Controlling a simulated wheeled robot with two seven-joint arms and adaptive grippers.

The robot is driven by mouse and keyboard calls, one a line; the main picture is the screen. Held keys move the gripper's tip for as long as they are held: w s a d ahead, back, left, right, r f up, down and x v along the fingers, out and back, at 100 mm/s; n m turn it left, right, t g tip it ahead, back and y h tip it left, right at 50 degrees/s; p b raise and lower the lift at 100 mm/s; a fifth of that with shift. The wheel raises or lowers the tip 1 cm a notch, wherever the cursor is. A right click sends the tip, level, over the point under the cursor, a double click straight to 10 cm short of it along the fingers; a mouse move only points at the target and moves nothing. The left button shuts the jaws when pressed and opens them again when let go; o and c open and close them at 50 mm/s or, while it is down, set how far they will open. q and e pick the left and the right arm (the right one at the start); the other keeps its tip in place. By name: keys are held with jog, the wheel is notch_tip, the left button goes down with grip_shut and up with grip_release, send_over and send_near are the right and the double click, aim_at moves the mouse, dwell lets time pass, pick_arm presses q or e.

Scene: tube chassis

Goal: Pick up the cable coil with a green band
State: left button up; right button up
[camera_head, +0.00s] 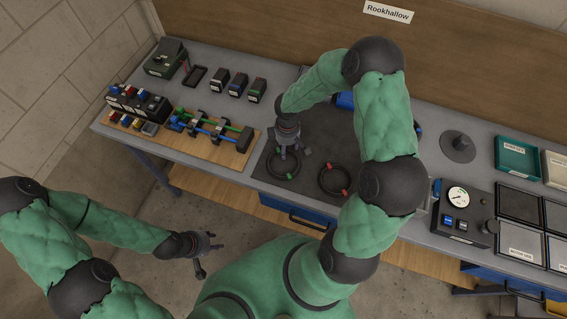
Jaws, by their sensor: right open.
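A black cable coil with a green band (290,177) lies flat on the dark mat (262,166) on the bench. My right gripper (290,154) points down over the far part of this coil, with its fingers apart. The view does not show whether the fingers touch the coil. A second black coil, with red bands (345,192), lies to its right on the mat. My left gripper (207,258) is off the bench, low in front of it, with its fingers spread and nothing between them.
A wooden board with green and blue tubes (210,130) lies to the left. A gauge box (465,212) and trays (520,206) stand to the right. My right arm hides part of the mat and a blue object (345,100) behind it. A round dark stand (458,147) is farther right.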

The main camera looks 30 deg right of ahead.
grip_shut()
jog(key=shift+r, duration=0.1)
